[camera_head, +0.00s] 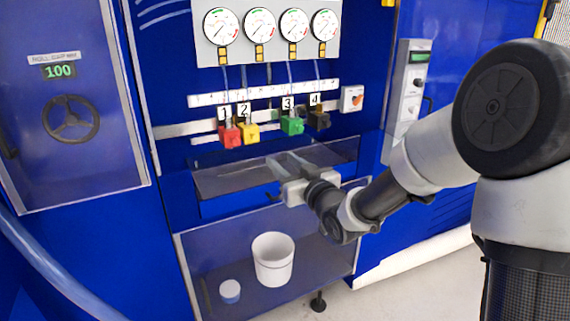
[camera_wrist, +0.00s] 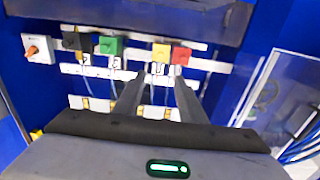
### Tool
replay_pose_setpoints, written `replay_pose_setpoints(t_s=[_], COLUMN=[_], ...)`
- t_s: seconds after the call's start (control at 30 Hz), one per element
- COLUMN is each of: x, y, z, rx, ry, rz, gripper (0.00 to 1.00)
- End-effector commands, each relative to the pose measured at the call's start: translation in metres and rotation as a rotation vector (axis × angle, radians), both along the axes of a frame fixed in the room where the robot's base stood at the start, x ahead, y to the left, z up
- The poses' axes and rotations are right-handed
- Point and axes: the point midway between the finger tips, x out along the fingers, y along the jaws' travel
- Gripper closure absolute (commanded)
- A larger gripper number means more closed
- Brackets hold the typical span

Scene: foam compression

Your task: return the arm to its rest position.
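My arm reaches in from the right in the head view, and my gripper (camera_head: 279,160) hangs in front of the clear-fronted shelf, below the row of valves. Its two fingers are apart with nothing between them. The wrist view shows my gripper (camera_wrist: 159,82) with both dark fingers spread and empty, overlapping the valve rail in the picture. The red valve (camera_head: 230,133), yellow valve (camera_head: 248,133), green valve (camera_head: 292,124) and black valve (camera_head: 319,119) are apart from the fingers in the head view.
Four-dial gauge panel (camera_head: 265,52) sits above the valves. A control box (camera_head: 408,85) stands right of them, near my forearm. A handwheel cabinet (camera_head: 75,165) is at left. Floor shows at lower right.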

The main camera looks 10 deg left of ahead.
Motion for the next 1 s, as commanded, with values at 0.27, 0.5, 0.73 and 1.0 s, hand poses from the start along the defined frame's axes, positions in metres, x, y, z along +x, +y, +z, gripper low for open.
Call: replay_pose_setpoints(t_s=[0.27, 0.5, 0.73, 1.0], x=[-0.002, -0.042, -0.151, -0.27], y=[-0.009, -0.09, -0.185, -0.22], z=[0.003, 0.012, 0.017, 0.006], rx=[-0.047, -0.308, -0.407, -0.365], ry=[0.023, 0.246, 0.578, 0.869], rz=[-0.026, -0.243, -0.479, -0.553], gripper=[0.63, 0.63, 0.63, 0.63])
